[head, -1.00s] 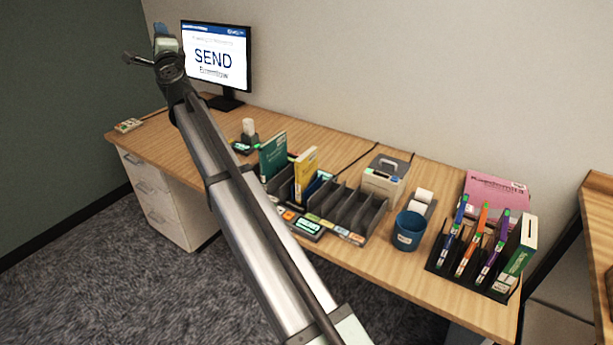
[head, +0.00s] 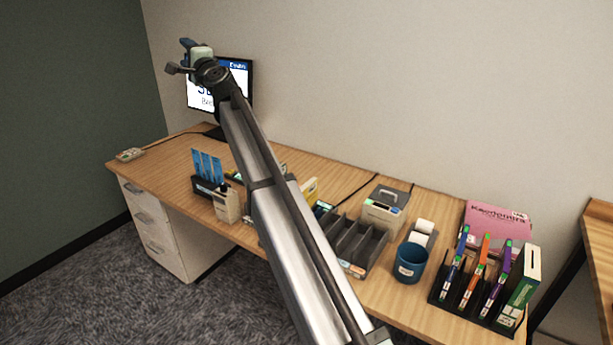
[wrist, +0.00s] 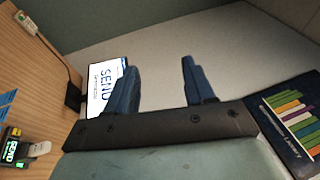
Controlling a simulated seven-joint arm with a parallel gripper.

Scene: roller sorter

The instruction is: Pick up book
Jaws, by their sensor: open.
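My gripper (head: 184,58) is raised high, in front of the monitor in the head view. In the wrist view its two dark blue fingers (wrist: 160,68) stand apart with nothing between them. A yellow book (head: 309,187) shows partly beside my arm, at the dark slotted sorter (head: 347,240). A green-and-white book (head: 523,277) stands upright at the right end of the black rack (head: 484,317). Both are far from my gripper. The green book at the sorter's left is hidden behind my arm now. Which book is meant, I cannot tell.
A monitor (head: 240,80) stands at the back left. A blue cup (head: 409,264), a boxy device (head: 384,208) and a pink folder (head: 490,221) are on the desk (head: 165,165). A holder with blue cards (head: 207,167) stands left. The desk's left end has free room.

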